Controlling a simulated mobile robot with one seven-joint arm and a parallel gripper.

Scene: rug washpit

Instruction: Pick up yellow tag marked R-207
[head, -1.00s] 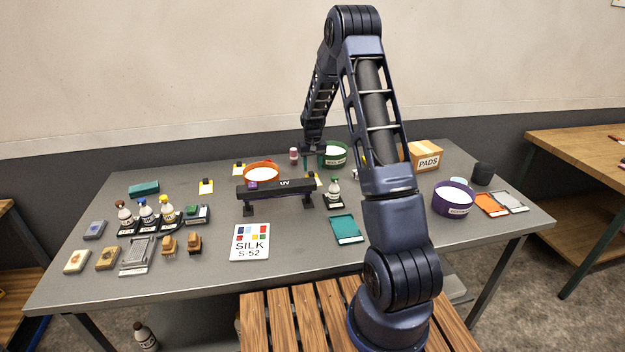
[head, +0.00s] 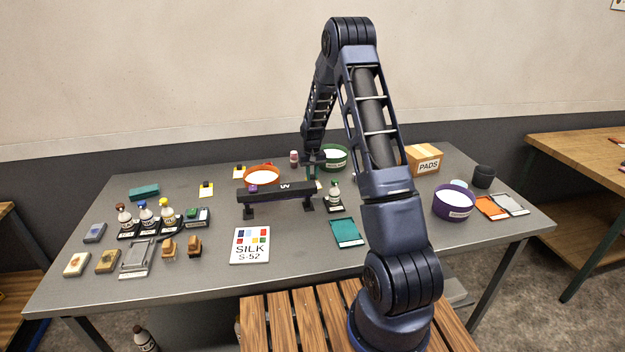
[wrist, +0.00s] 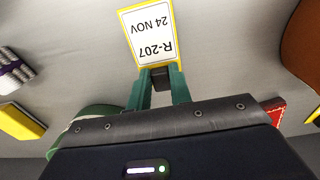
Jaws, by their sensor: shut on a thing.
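The yellow-bordered tag marked R-207, 24 NOV (wrist: 150,35) shows upside down at the top middle of the wrist view, with a black clip (wrist: 161,78) at its near end. My gripper (wrist: 160,84) has its green fingers shut on that clip. In the head view my gripper (head: 312,174) is behind the right end of the UV bar, and only a small pale piece of the tag (head: 319,184) shows there. I cannot tell whether the tag is lying on the table or just off it.
The black UV bar (head: 277,193) stands in front of my gripper. An orange bowl (head: 261,174) is left, a green bowl (head: 336,163) close behind right, and a dropper bottle (head: 335,196) in front right.

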